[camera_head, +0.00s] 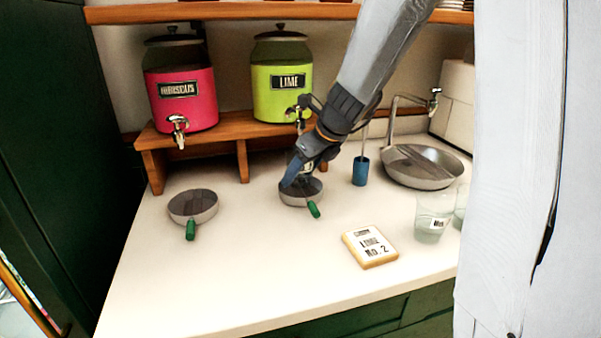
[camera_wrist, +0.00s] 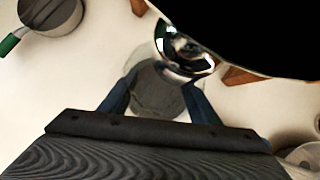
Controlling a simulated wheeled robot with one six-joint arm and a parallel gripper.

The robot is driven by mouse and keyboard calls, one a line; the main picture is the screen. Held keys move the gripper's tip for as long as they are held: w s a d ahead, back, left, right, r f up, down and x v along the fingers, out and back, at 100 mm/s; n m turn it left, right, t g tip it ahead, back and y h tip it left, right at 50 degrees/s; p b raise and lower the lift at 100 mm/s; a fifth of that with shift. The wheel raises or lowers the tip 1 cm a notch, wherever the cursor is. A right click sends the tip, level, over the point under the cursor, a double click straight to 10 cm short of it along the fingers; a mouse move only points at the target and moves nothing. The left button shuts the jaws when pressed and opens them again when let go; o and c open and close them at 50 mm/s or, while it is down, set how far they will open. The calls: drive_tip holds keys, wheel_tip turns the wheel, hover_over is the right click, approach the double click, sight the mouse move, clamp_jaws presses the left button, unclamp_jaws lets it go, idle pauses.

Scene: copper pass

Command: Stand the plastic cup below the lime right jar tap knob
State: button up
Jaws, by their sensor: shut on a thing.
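The lime jar (camera_head: 281,88) stands on the wooden shelf, with its metal tap (camera_head: 297,113) at the front. My gripper (camera_head: 300,176) is just below this tap, over a small round grey pan (camera_head: 301,202) with a green handle. In the wrist view, my gripper's blue fingers (camera_wrist: 157,100) are shut on a translucent plastic cup (camera_wrist: 155,88). A shiny metal tap (camera_wrist: 184,50) shows close by, partly over the cup's far side. In the head view the cup is mostly hidden by my gripper. I cannot tell whether its base touches the pan.
The pink hibiscus jar (camera_head: 181,95) stands left, above another handled pan (camera_head: 193,207). A blue holder (camera_head: 361,171) and a metal basin (camera_head: 424,167) are right of my gripper. The front left counter is clear.

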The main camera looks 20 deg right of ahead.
drive_tip(key=shift+f, duration=0.1)
drive_tip(key=o, duration=1)
drive_tip(key=shift+r, duration=0.35)
drive_tip(key=p+v, duration=0.1)
drive_tip(key=v, duration=1)
drive_tip(key=shift+s+d+r, duration=0.15)
drive_tip(key=shift+d+r, duration=0.05)
drive_tip(key=shift+r, duration=0.05)
